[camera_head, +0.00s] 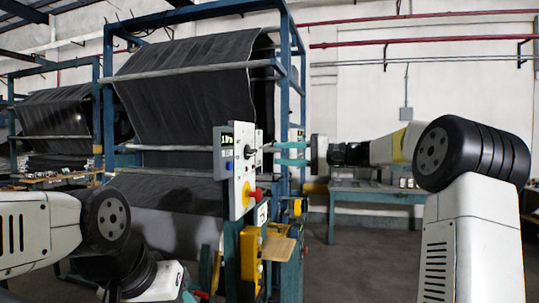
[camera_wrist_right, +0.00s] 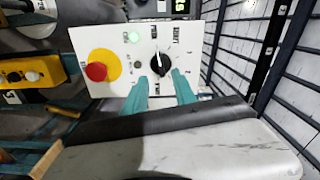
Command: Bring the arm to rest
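My right gripper (camera_head: 291,153) reaches in from the right, in front of a white control panel (camera_head: 238,205). Its two teal fingers are apart with nothing held between them. In the right wrist view the open fingers (camera_wrist_right: 162,84) point at a black rotary knob (camera_wrist_right: 160,64) on the panel. The fingertips are on either side of and just below the knob in that view; I cannot tell if they touch it. The knob (camera_head: 249,151) also shows in the head view. My left arm is low at the left; its gripper (camera_head: 189,296) is mostly cut off at the bottom edge.
The panel has a red button on a yellow base (camera_wrist_right: 97,71) and a green light (camera_wrist_right: 134,37). A yellow box (camera_head: 251,254) hangs below. Blue frames carry dark rolls of sheet (camera_head: 185,80). A blue table (camera_head: 375,195) stands behind my right arm.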

